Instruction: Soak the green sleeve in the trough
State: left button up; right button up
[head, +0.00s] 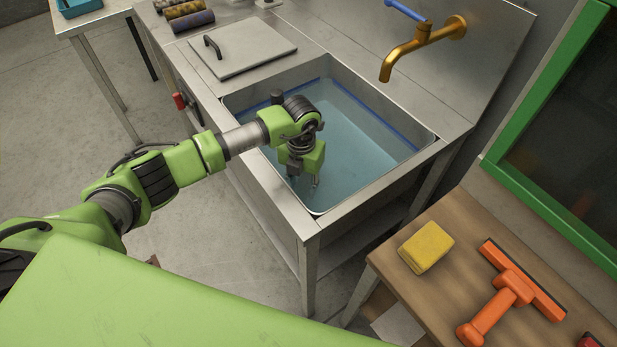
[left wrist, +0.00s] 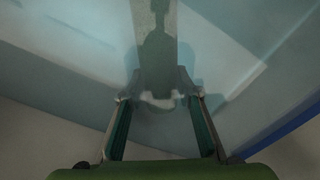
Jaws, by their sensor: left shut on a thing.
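The trough (head: 377,170) is a steel basin of clear bluish water with a blue band along its inner walls. My left gripper (head: 303,182) points down into it at the near left, its fingertips at or under the water. In the left wrist view, the fingers (left wrist: 160,100) are closed in on something, with a pale band between the tips and a greyish strip beyond. I cannot tell whether either is the green sleeve, as no clearly green sleeve shows. My right gripper is not in view.
A brass tap (head: 420,48) overhangs the trough's far side. A grey lid (head: 245,50) and several coloured rolls (head: 187,12) lie on the counter at left. A yellow sponge (head: 426,246) and an orange squeegee (head: 503,300) lie on the wooden table at right.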

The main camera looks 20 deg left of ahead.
pick_arm(q)
jog(key=shift+s+d, duration=0.15)
notch_tip(320, 180, up, 20)
jog(key=p, duration=1.3)
jog(key=shift+p, duration=0.4)
dwell(1.1)
